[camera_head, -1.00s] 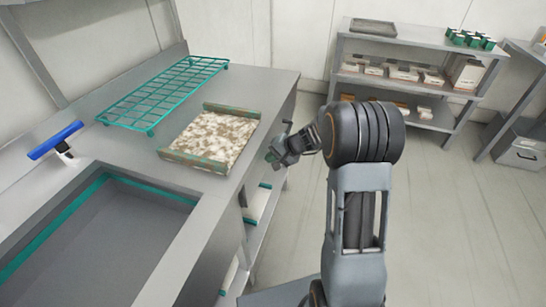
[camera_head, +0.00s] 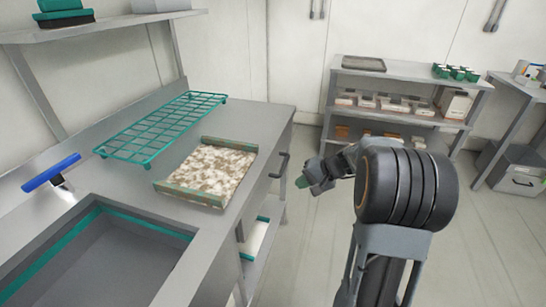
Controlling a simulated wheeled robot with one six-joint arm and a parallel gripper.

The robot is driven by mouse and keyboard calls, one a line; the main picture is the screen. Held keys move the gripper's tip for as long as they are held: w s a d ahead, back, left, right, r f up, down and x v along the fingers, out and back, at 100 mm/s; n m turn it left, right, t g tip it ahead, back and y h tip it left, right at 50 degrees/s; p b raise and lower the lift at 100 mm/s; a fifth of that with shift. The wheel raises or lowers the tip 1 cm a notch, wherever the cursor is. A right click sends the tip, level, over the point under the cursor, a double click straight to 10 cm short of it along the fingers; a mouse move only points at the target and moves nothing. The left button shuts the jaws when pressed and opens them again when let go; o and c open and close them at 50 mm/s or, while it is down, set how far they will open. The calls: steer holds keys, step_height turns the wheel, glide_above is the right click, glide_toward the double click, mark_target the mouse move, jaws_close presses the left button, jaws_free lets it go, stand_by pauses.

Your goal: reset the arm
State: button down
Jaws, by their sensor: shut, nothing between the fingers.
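My arm rises at the lower right, with its large dark joint in front of the camera. My gripper (camera_head: 304,182) is beyond it, small and dark with a green part near its tip. It is shut and empty, over the floor just right of the counter's edge. It appears apart from the counter and its drawer handle. The fingertips are small in this view.
A grey counter (camera_head: 262,120) at left holds a teal wire rack (camera_head: 165,125), a speckled tray with green ends (camera_head: 207,200), a blue-handled squeegee (camera_head: 50,173) and a sunken basin (camera_head: 95,262). Shelving (camera_head: 400,75) stands behind; the floor between is clear.

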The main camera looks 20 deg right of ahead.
steer(key=s+a+r+n+g+h+p, duration=0.15)
steer(key=s+g+h+p, duration=0.25)
steer(key=s, duration=0.6)
steer(key=s+a+r+n+t+h+p, duration=0.1)
steer(key=s+a+r+n+h+p, duration=0.1)
steer(key=r, duration=0.4)
steer(key=s+a+r+n+t+h+p, duration=0.1)
steer(key=s+a+r+n+p, duration=0.2)
steer(key=s+a+r+p, duration=0.2)
step_height(320, 180, up, 2)
steer(key=shift+s+a+h, duration=0.2)
steer(key=shift+s+h, duration=0.2)
steer(key=shift+s, duration=0.6)
